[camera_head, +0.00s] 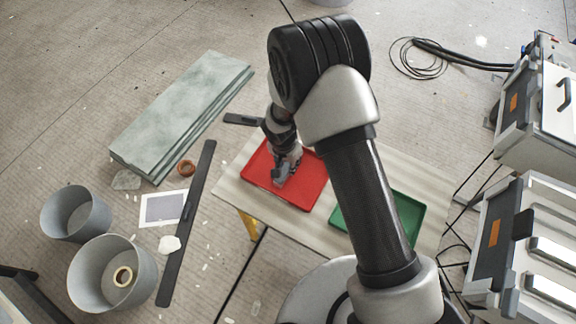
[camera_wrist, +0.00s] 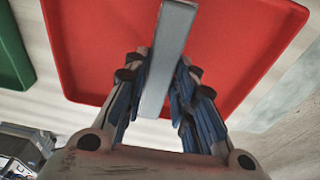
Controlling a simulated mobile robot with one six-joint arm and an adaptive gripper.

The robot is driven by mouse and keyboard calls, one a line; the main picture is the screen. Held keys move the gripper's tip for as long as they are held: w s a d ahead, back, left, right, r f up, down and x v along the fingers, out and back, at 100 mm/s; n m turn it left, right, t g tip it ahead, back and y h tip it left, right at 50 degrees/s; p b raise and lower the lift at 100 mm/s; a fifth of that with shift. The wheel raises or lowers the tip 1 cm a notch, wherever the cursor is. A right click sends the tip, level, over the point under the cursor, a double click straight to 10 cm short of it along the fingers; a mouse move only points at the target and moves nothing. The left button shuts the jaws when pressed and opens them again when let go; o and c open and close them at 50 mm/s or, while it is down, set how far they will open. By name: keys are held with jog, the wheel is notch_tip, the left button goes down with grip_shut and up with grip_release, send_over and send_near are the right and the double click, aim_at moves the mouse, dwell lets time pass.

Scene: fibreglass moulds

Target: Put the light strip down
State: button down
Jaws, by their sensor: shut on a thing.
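My gripper (camera_head: 287,165) is over the red tray (camera_head: 312,190) on the low table. In the wrist view, my gripper (camera_wrist: 161,75) is shut on the light strip (camera_wrist: 172,40), a narrow, flat, light grey bar. The strip runs between the fingers and out past them over the red tray (camera_wrist: 95,40). In the head view, the strip (camera_head: 281,175) is small and partly hidden by the gripper. I cannot tell whether it touches the tray floor.
A green tray (camera_head: 409,215) lies right of the red one, partly behind my arm. A dark flat bar (camera_head: 240,119) is at the table's far left edge. Grey buckets (camera_head: 75,213), a long dark bar (camera_head: 189,220) and greenish slabs (camera_head: 185,108) are on the floor left. Cases (camera_head: 535,245) stand right.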

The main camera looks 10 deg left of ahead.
aim_at(285, 169)
jog(key=shift+f, duration=0.65)
jog(key=shift+f+b, duration=0.25)
jog(key=shift+b, duration=0.05)
jog(key=c, duration=1.3)
grip_release()
jog(key=shift+r, duration=0.1)
jog(key=shift+r, duration=0.1)
jog(key=shift+r+p, duration=0.35)
jog(key=shift+p, duration=0.1)
jog(key=r+p, duration=0.1)
jog(key=r, duration=0.2)
jog(key=s+r+p, duration=0.1)
jog(key=r, duration=0.3)
jog(key=r+p, duration=0.1)
jog(key=r, duration=0.3)
jog(key=shift+s+a+r, duration=0.15)
jog(key=shift+s+a, duration=0.15)
jog(key=shift+s, duration=0.05)
